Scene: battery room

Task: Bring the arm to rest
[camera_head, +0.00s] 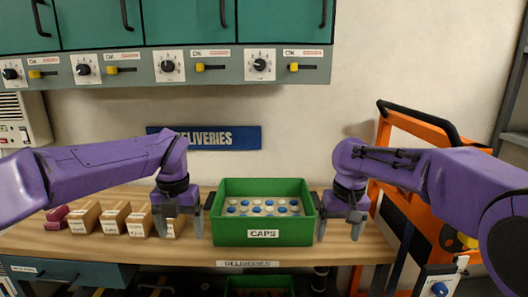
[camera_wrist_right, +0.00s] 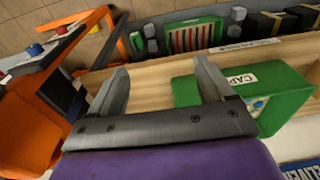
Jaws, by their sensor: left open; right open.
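My left arm and my right arm, both purple, reach in over the wooden bench in the head view. My left gripper (camera_head: 180,222) points down, left of the green CAPS bin (camera_head: 262,233), in front of some small boxes. My right gripper (camera_head: 339,228) points down just right of the bin. In the right wrist view, my right gripper (camera_wrist_right: 162,85) has its two grey fingers apart with nothing between them. The CAPS bin (camera_wrist_right: 285,90) is beside its right finger there; I cannot tell whether they touch.
Several cardboard boxes (camera_head: 113,217) and a dark red item (camera_head: 57,215) stand on the bench (camera_head: 140,252) at left. An orange frame (camera_head: 425,125) stands at right. Green cabinets (camera_head: 190,22) and a panel with knobs (camera_head: 215,67) hang above. A blue DELIVERIES sign (camera_head: 225,138) is behind.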

